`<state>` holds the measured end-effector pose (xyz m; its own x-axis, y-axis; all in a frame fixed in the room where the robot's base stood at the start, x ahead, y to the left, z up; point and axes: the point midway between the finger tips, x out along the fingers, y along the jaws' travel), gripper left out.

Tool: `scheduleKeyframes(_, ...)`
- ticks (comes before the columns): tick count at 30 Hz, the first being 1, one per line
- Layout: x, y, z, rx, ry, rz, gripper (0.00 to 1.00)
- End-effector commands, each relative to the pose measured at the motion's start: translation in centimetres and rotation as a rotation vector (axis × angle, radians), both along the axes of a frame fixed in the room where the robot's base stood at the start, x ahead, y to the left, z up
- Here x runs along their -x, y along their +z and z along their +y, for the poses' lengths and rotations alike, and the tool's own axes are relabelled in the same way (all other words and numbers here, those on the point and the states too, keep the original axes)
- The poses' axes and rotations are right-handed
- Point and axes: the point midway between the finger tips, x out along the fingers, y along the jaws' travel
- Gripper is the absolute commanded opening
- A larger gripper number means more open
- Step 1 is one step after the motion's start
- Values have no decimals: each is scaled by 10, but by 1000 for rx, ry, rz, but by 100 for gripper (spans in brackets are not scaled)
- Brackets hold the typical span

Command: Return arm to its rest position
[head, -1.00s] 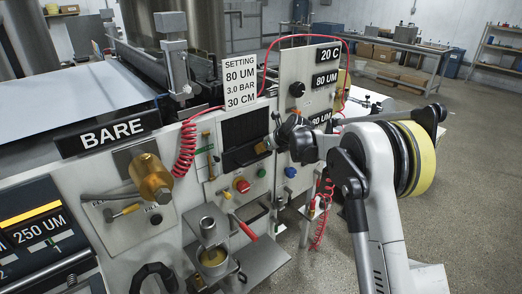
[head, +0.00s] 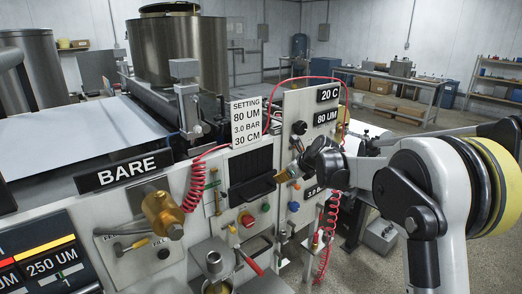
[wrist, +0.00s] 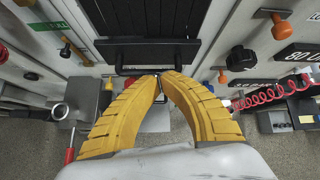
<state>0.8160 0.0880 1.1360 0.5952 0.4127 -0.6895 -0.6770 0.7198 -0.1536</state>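My arm (head: 435,190) reaches in from the right in the head view. My gripper (head: 281,177) is in front of the machine's grey front panel, close to the black slatted panel (head: 250,172). In the wrist view, the two yellow ribbed fingers of my gripper (wrist: 160,78) curve inward and their tips meet. I see nothing held between them. The black slatted panel (wrist: 146,22) and a dark bar handle (wrist: 125,68) lie beyond the tips. I cannot tell whether the tips touch the handle.
A brass valve (head: 162,213) sticks out of the panel at left. A coiled red hose (head: 194,185) hangs beside the setting sign (head: 245,122), and another red coil (head: 330,220) hangs at right. A workbench (head: 385,80) stands farther back. Floor beyond the machine is open.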

Motion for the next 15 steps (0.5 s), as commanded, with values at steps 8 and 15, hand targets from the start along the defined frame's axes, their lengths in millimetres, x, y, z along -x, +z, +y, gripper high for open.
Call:
scheduleKeyframes(8,134,51,-21,525,456,-216,0)
scheduleKeyframes(15,264,51,-45,986,920,-360,0)
